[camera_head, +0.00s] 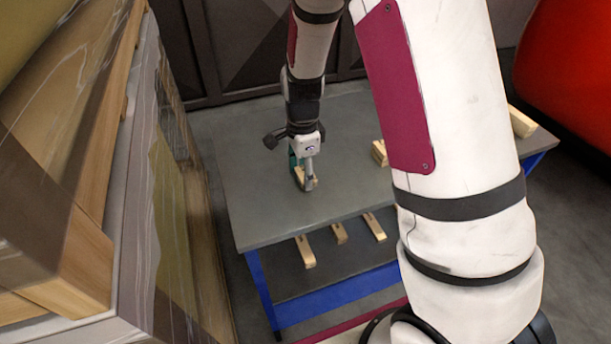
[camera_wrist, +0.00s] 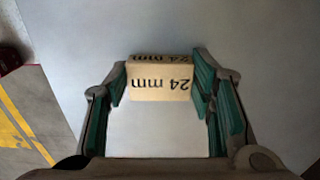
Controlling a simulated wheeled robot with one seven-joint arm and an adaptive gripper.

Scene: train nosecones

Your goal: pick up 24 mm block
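The 24 mm block (camera_wrist: 160,84) is a pale wooden block with black "24 mm" lettering, upside down in the wrist view, on two of its faces. It lies between the fingertips of my gripper (camera_wrist: 161,82), with the green pads against its left and right ends. In the head view my gripper (camera_head: 305,181) points down at the grey table top (camera_head: 255,215), with the block (camera_head: 300,175) at its fingertips, partly hidden by the finger. I cannot tell whether the block is resting on the table or just clear of it.
Another wooden block (camera_head: 379,153) lies to the right on the table, partly behind my arm. A wooden block (camera_head: 522,122) is at the far right edge. Several wooden pieces (camera_head: 305,252) lie on the lower shelf. A large wood-framed structure (camera_head: 130,200) stands close on the left.

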